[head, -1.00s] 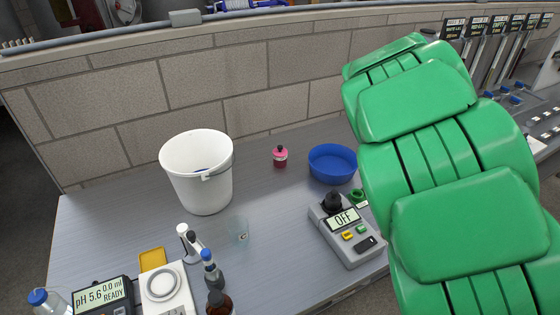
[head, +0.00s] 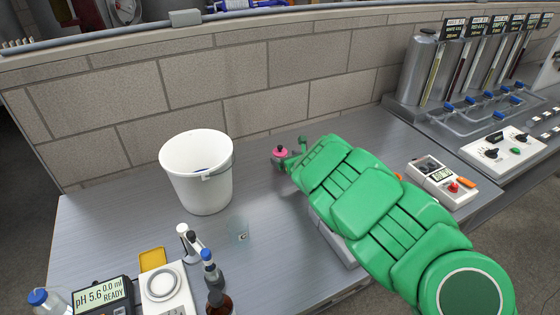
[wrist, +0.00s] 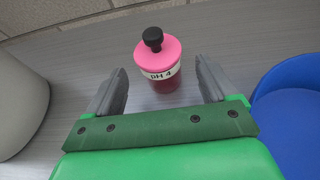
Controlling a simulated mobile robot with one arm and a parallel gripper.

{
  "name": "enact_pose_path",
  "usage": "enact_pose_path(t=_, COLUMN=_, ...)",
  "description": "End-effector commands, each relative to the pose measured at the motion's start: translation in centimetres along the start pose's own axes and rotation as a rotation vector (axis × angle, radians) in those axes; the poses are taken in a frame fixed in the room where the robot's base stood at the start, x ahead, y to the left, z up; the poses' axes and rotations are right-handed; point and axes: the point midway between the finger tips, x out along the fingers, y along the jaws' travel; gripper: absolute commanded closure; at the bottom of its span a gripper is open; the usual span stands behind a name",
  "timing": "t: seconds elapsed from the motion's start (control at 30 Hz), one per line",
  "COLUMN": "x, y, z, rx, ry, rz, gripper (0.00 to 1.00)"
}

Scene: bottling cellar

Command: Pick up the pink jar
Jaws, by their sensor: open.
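The pink jar (wrist: 158,62) has a pink lid, a black knob, a white label reading "pH 4" and dark red contents. It stands upright on the grey bench. In the head view the jar (head: 279,152) is at the back of the bench, right of the white bucket, partly hidden by my gripper. My gripper (wrist: 162,88) is open, its two grey fingers pointing at the jar from either side in the wrist view. The jar lies between and slightly beyond the fingertips, with gaps on both sides. In the head view my gripper (head: 290,158) is beside the jar.
A white bucket (head: 197,175) stands left of the jar. A blue bowl (wrist: 291,105) is close to the right of my gripper. Bottles and a pH meter (head: 102,297) crowd the front left. A brick wall (head: 285,85) is behind the bench.

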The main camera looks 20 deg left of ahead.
Motion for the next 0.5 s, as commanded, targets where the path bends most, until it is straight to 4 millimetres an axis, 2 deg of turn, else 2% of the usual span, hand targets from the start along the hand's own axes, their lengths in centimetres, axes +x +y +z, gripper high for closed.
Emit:
enact_pose_path(t=0.23, x=0.8, y=0.1, z=-0.6, rx=-0.010, ry=0.004, rz=0.006, gripper=0.15)
enact_pose_path(t=0.5, x=2.8, y=0.1, z=-0.4, rx=-0.008, ry=0.001, rz=0.004, gripper=0.15)
